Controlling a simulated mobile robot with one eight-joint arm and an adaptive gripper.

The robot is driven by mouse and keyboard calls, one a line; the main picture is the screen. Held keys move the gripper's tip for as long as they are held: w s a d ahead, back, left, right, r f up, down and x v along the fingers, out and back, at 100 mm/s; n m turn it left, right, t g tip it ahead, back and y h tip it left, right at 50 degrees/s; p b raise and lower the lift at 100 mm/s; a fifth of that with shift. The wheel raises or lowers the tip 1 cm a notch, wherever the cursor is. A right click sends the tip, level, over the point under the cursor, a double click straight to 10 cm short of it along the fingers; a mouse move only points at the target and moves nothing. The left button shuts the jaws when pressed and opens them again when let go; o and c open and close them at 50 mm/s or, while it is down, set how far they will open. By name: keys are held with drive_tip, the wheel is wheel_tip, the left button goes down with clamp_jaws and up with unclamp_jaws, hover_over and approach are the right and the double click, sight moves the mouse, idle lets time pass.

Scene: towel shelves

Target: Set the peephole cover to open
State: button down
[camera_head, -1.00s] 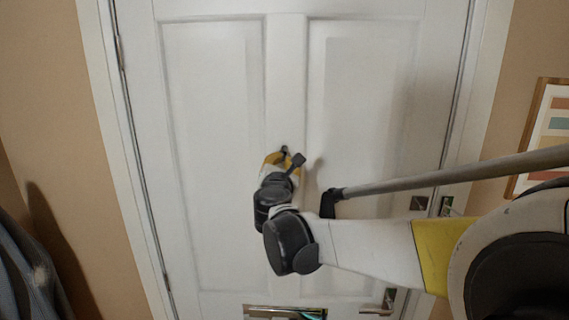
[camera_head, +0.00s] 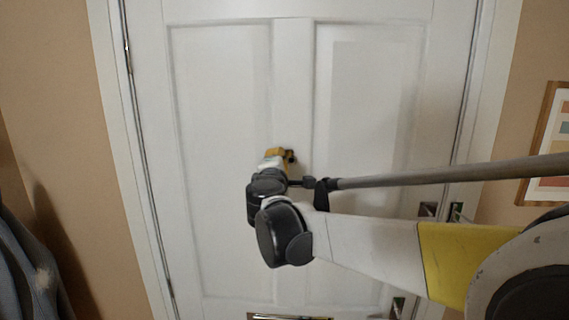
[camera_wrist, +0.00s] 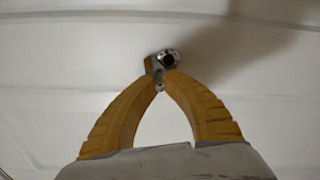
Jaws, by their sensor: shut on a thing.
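The peephole (camera_wrist: 169,59) shows in the wrist view as a dark round lens in a metal ring on the white door. Its small metal cover (camera_wrist: 150,64) appears beside and below the lens, to its left, and the dark lens is exposed. My gripper (camera_wrist: 159,80) has its yellow fingertips together on a small metal part at the lower edge of the peephole, likely the cover's tab. In the head view my gripper (camera_head: 288,157) is against the door's middle upright and hides the peephole and cover.
The panelled white door (camera_head: 220,110) fills the middle. A letter slot (camera_head: 290,317) and a handle (camera_head: 397,305) are low on it. A framed picture (camera_head: 550,140) hangs on the right wall; blue cloth (camera_head: 30,255) hangs at left.

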drive_tip(key=m, duration=0.2)
drive_tip(key=r+m, duration=0.1)
drive_tip(key=m, duration=0.3)
drive_tip(key=shift+a+r, duration=0.2)
drive_tip(key=shift+r, duration=0.15)
drive_tip(key=shift+m, duration=0.3)
drive_tip(key=c, duration=1.4)
unclamp_jaws()
drive_tip(key=s, duration=1.2)
drive_tip(key=shift+a, duration=0.2)
